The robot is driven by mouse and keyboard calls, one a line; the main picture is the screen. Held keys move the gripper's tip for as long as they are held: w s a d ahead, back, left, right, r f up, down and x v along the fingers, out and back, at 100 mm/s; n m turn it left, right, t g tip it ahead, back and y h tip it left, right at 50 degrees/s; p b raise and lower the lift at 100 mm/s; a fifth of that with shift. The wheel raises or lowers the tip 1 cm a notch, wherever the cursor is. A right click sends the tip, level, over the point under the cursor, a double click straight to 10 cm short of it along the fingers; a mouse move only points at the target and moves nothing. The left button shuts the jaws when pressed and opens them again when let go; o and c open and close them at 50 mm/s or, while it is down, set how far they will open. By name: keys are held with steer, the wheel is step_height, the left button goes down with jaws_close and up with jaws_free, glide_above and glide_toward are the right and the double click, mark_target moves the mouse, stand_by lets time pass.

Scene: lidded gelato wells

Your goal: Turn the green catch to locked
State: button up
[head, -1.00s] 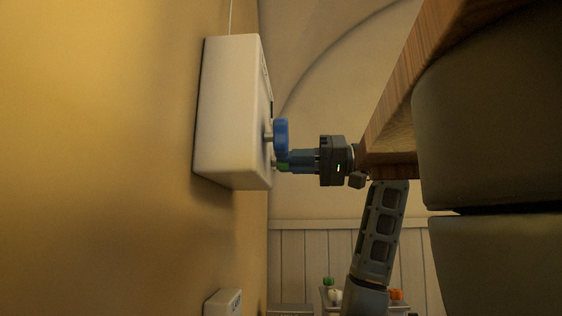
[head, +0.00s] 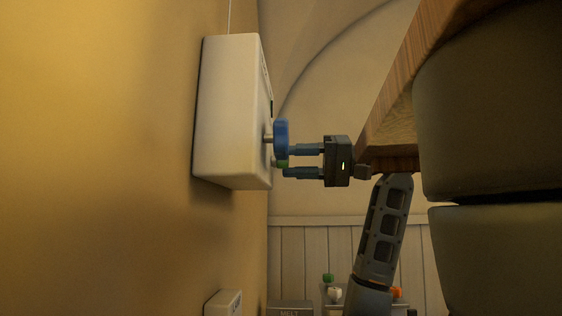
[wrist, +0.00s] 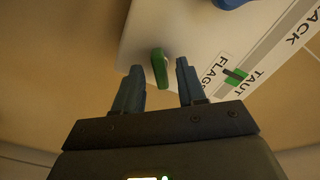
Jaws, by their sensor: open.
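The green catch (wrist: 160,68) is a small rounded green handle on the face of a white box (wrist: 190,30). In the wrist view it stands between the two fingertips of my gripper (wrist: 160,80), which is open, with a visible gap on each side. In the head view the box (head: 230,115) is fixed to the wall, and only a bit of the green catch (head: 282,163) shows at the fingertips. My gripper (head: 287,162) points left at the box face there. I cannot tell whether a finger touches the catch.
A blue knob (head: 281,138) sticks out of the box close to the upper finger. A label strip reading "TAUT" with a green marker (wrist: 236,75) lies right of the catch. A wooden edge (head: 385,130) hangs near my wrist. A smaller white box (head: 223,303) is lower on the wall.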

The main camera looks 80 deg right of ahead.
steer(key=shift+s+d, duration=0.2)
steer(key=shift+s, duration=2.4)
steer(key=s+b, duration=0.2)
steer(key=s, duration=0.5)
steer(key=shift+s+d, duration=0.3)
steer(key=shift+s, duration=0.1)
